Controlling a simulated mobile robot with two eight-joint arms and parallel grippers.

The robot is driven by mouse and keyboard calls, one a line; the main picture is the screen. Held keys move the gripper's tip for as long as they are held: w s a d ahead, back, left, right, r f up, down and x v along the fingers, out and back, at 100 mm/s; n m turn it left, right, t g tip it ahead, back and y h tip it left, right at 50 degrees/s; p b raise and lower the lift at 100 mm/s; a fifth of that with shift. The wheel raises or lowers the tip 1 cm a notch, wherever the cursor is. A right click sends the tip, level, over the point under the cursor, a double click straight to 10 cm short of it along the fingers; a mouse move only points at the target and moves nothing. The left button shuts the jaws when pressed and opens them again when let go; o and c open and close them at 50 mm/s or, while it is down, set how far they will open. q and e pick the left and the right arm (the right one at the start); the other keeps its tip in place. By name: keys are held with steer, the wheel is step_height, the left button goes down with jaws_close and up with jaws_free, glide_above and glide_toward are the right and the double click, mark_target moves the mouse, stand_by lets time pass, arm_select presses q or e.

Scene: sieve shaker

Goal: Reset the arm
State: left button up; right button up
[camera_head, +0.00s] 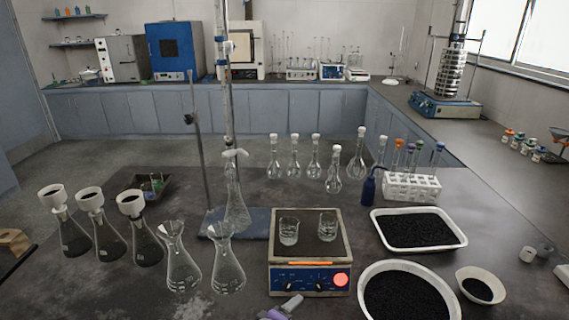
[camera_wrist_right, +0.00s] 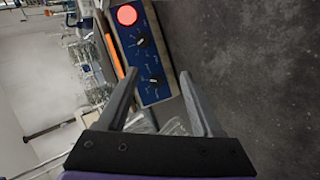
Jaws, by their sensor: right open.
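My right gripper (camera_wrist_right: 159,75) is open and empty in the right wrist view, with its two grey fingers spread apart. In the head view part of it (camera_head: 291,303) shows at the bottom edge, in front of the hot plate (camera_head: 281,258). The hot plate's blue front panel (camera_wrist_right: 146,62) with knobs and an orange-red light lies beyond the fingers in the wrist view. The sieve shaker (camera_head: 443,104) stands with its sieve stack on the right-hand bench at the back. My left gripper is not in view.
Two beakers (camera_head: 289,231) stand on the hot plate. Several flasks (camera_head: 178,265) stand to its left, some with funnels. A stand with a burette (camera_head: 228,95) rises behind. A tray of black granules (camera_head: 381,242) and bowls stand to the right, near a tube rack (camera_head: 411,188).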

steer(key=s+d+m+g+y+p, duration=0.1)
steer(key=s+d+m+g, duration=0.1)
steer(key=s+d, duration=0.3)
steer(key=s+d+m+g+p, duration=0.2)
steer(key=s+d+m, duration=0.1)
steer(key=d, duration=0.5)
steer(key=s+d+m+y+p, duration=0.2)
steer(key=s+m, duration=0.4)
steer(key=s, duration=0.4)
steer(key=shift+d+r+y, duration=0.35)
steer(key=shift+d+y, duration=0.55)
steer(key=shift+d, duration=0.05)
